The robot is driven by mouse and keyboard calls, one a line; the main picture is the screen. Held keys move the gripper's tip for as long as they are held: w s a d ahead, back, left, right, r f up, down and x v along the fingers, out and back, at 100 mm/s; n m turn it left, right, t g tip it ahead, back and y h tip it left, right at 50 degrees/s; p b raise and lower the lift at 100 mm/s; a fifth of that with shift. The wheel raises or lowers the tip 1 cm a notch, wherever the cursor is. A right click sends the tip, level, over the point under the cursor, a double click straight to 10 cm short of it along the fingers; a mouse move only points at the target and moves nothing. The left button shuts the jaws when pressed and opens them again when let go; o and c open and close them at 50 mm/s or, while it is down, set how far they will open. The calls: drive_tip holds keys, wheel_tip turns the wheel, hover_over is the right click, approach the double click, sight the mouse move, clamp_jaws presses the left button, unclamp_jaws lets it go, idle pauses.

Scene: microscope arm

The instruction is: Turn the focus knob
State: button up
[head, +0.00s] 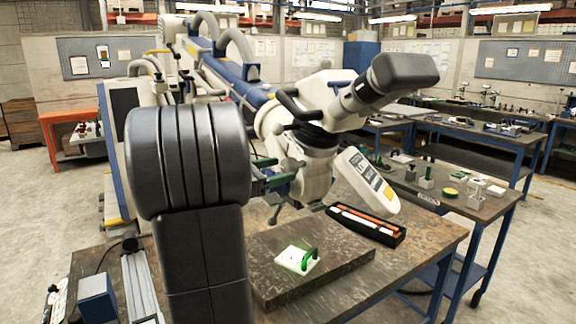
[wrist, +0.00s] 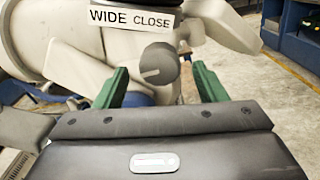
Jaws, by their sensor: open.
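The focus knob (wrist: 158,65) is a dark grey round knob with a flat grip bar, in the middle of the wrist view. It sits below a white label (wrist: 135,18) reading "WIDE CLOSE" on the pale microscope body (wrist: 65,60). My gripper (wrist: 161,72) is open, with one green finger on each side of the knob and a visible gap to both. I cannot tell how far the fingertips reach along it. In the head view my gripper (head: 272,172) is beside the microscope head (head: 312,165), partly hidden behind my arm. The knob is hard to make out there.
The microscope has a large dark eyepiece (head: 405,72) and a hanging white panel (head: 368,182). Below are a workbench (head: 415,245), a dark slab (head: 345,250) with a white block (head: 297,260) and green handle, and a black tray (head: 366,225). Another bench stands right.

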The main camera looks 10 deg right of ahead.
sight(284, 169)
drive_tip(key=shift+x, duration=1.8)
drive_tip(key=shift+c, duration=0.5)
drive_tip(key=c, duration=0.9)
drive_tip(key=shift+f, duration=0.1)
